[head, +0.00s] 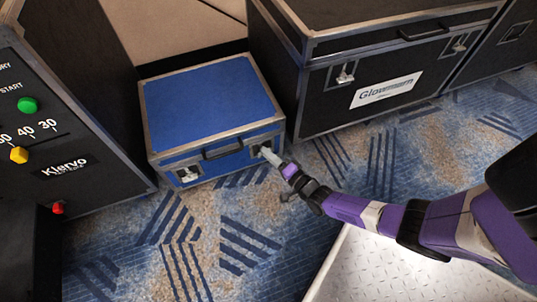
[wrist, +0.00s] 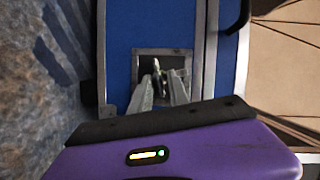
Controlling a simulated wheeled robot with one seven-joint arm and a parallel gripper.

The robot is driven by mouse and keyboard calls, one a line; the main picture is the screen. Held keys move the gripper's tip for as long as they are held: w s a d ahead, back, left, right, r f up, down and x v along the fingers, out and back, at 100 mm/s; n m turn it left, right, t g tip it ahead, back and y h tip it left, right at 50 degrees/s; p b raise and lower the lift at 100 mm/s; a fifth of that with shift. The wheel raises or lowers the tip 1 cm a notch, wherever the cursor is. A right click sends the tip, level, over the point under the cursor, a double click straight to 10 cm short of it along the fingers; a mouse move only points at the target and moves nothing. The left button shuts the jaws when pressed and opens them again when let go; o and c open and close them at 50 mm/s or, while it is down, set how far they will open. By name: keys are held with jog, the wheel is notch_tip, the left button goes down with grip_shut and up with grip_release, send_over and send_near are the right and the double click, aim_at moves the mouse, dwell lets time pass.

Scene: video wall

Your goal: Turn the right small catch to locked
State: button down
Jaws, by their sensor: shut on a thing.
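A blue case (head: 210,100) with metal edges stands on the carpet, its lid down. Its front has a black handle (head: 222,150), a left small catch (head: 187,174) and a right small catch at my gripper. My gripper (head: 268,153) reaches the right end of the case front and covers most of that catch in the head view. In the wrist view the right small catch (wrist: 157,66) sits in a dark recessed plate, and my gripper's fingers (wrist: 160,85) are closed around its small metal lever. Whether the catch is locked I cannot tell.
A large black case labelled Glowmorn (head: 385,90) stands close behind and right of the blue case. A black Klervo panel (head: 60,150) with coloured knobs stands at the left. Patterned carpet (head: 200,240) in front is clear.

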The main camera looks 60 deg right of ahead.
jog(key=shift+f+m+t, duration=0.15)
jog(key=shift+m+t, duration=0.25)
jog(key=shift+m, duration=0.8)
jog(key=c, duration=1.6)
grip_release()
